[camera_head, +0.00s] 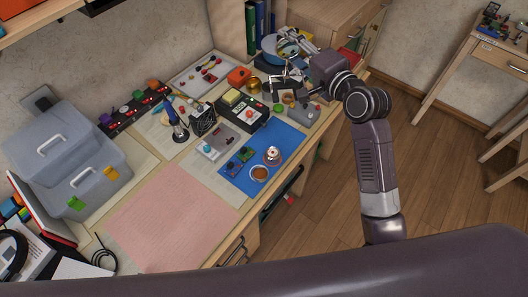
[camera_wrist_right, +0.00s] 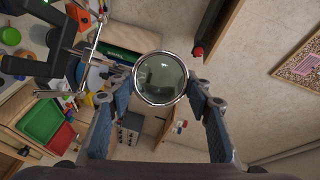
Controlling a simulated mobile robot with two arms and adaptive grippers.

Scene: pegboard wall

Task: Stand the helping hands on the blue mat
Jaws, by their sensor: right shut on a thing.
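The helping hands (camera_head: 287,79) show in the head view at the back right of the desk, small and partly hidden among other items. In the right wrist view their round magnifying lens (camera_wrist_right: 161,78) sits between the fingertips, with metal rods and dark parts at upper left. My right gripper (camera_wrist_right: 160,90) is shut on the helping hands at the lens. It shows small in the head view (camera_head: 309,62), beyond the blue mat's far right corner. The blue mat (camera_head: 283,135) lies flat near the desk's front edge. My left gripper is out of view.
The mat holds small circuit boards (camera_head: 240,159), a bowl with brown contents (camera_head: 259,173) and a round metal item (camera_head: 272,155). Its upper right part is bare. A black device (camera_head: 243,109) stands behind the mat. A pink sheet (camera_head: 172,218) lies left.

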